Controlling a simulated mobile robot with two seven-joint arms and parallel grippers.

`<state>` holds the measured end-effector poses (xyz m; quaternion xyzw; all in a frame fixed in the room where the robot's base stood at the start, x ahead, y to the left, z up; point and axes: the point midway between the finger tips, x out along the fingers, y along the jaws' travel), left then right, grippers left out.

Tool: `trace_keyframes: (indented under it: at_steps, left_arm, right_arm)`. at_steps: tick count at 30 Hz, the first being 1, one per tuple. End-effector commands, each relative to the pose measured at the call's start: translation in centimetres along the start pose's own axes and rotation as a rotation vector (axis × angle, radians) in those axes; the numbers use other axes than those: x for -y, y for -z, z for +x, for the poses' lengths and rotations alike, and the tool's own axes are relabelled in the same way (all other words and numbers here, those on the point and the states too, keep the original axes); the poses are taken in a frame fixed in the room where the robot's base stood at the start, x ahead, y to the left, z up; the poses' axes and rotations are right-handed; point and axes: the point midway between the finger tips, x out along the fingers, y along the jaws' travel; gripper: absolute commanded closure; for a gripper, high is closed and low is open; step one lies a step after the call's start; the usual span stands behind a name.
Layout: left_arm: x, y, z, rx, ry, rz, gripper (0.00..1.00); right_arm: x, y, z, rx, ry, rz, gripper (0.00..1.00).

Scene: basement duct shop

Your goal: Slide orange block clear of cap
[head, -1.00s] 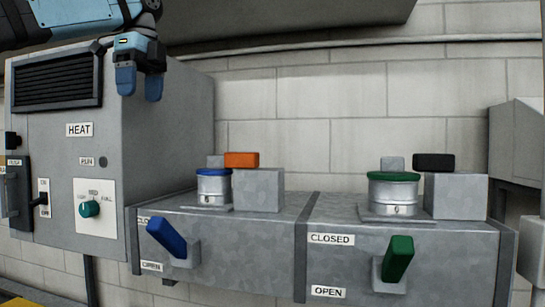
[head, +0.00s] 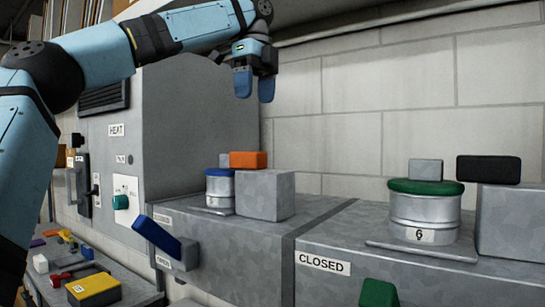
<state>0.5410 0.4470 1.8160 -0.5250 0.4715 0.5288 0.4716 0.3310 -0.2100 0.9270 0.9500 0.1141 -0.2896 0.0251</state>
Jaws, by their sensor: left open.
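The orange block (head: 249,160) lies on top of a grey metal box (head: 266,195), at its left end. Left of the box stands a metal collar with a blue cap (head: 219,172). The orange block's left end reaches toward the blue cap; I cannot tell whether it overlaps it. A small grey block (head: 231,162) shows behind the orange block, partly hidden, seemingly on the cap. My left gripper (head: 254,88) is open and empty, fingers down, above the orange block in the picture and apart from it. My right gripper is not in view.
A blue lever (head: 157,236) sticks out in front. The HEAT cabinet (head: 170,130) stands left. A lower bench (head: 130,291) holds several small items.

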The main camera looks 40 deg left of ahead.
Motion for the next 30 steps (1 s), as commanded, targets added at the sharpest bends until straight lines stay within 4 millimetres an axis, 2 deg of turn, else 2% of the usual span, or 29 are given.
trace_keyframes:
  at_steps: [5, 11, 19, 24, 30]
  left_arm:
    - [0.0, -0.1, 1.8, -0.001, -0.002, 0.0, 0.32]
    - [-0.1, -0.1, 6.0, -0.001, -0.002, 0.001, 0.32]
    - [-0.1, 0.0, 11.2, -0.001, -0.001, 0.002, 0.32]
    - [0.0, -0.1, 13.0, -0.001, -0.001, -0.001, 0.32]
    - [0.0, 0.0, 13.7, -0.001, 0.001, 0.0, 0.32]
  right_arm:
    - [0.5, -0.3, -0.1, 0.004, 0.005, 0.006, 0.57]
    - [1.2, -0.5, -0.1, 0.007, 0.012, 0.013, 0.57]
    - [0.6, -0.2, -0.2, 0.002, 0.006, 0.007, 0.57]
    - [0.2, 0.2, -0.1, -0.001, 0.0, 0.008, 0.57]
    - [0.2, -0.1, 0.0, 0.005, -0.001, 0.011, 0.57]
